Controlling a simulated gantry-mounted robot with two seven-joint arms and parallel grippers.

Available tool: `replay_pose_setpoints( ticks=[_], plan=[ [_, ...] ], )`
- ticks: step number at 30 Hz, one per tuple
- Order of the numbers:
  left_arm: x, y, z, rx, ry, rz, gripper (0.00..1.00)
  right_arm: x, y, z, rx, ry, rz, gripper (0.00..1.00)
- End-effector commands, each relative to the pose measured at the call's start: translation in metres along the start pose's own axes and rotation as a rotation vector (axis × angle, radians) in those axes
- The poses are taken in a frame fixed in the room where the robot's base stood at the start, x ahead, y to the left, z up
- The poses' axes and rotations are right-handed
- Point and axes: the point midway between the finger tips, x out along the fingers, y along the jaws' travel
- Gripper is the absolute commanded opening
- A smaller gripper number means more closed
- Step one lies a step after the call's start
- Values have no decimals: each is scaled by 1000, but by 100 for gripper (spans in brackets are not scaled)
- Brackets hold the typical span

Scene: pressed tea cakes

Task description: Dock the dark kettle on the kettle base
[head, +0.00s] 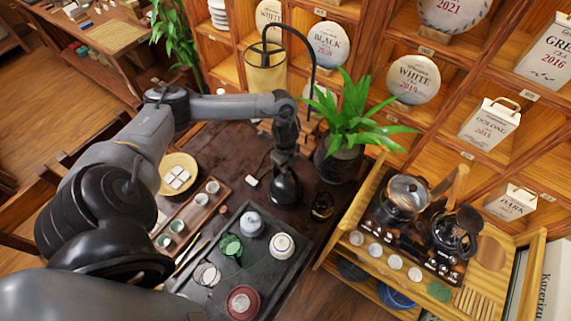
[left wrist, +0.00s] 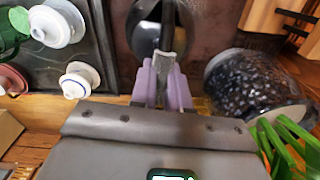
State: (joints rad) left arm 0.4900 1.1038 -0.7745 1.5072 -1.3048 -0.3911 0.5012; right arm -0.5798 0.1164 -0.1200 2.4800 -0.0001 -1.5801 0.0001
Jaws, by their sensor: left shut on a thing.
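The dark kettle (head: 285,188) is on the dark tea table, left of the potted plant. My left gripper (head: 286,150) is above it, pointing down. In the left wrist view, the pale purple fingers of the left gripper (left wrist: 164,86) are closed around the kettle's upright grey handle (left wrist: 168,55). The rounded dark body of the kettle (left wrist: 145,28) shows beyond the fingers. I cannot make out the kettle base for certain; the underside of the kettle is hidden. My right gripper is not in view.
A black tea tray (head: 272,262) with several cups and lidded pots lies in front of the kettle. A speckled dark plant pot (left wrist: 255,85) stands close beside it. A small dark glass vessel (head: 322,207) is to its right. A wooden cart (head: 349,265) holds more kettles.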

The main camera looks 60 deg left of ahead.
Motion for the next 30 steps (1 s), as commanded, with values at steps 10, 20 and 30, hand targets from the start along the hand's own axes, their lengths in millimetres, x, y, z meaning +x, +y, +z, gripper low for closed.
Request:
replay_pose_setpoints(
  ticks=[10,20,30],
  plan=[
    [5,-1,0,-1,1,-3,0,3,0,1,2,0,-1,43],
    [7,1,0,0,-1,3,26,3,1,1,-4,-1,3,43],
    [-9,0,0,0,0,1,26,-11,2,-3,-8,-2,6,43]
  ],
)
